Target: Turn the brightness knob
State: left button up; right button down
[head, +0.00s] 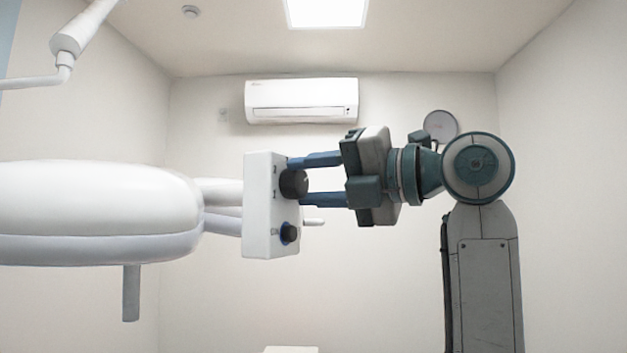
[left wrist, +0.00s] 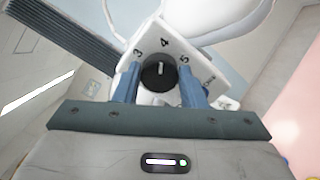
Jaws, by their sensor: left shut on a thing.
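A white control box (head: 262,222) on the side of the lamp head carries two dark knobs. The larger upper knob (head: 294,185) is between the blue fingers of my left gripper (head: 300,180), which is shut on it from the right. In the left wrist view this round black knob (left wrist: 158,73) has a pale pointer mark, with the numbers 3, 4 and 5 on the plate around it. One finger sits on each side of it. The smaller lower knob (head: 289,233) has a blue ring and is clear of the fingers. My right gripper is not in view.
The large white lamp head (head: 95,215) fills the left, with a grey handle (head: 131,293) hanging below it. A white lamp arm (head: 80,35) is at upper left. An air conditioner (head: 301,100) hangs on the back wall. The space below the control box is mostly free.

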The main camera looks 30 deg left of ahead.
pick_arm(q)
jog(key=shift+m, duration=0.3)
dwell(0.4)
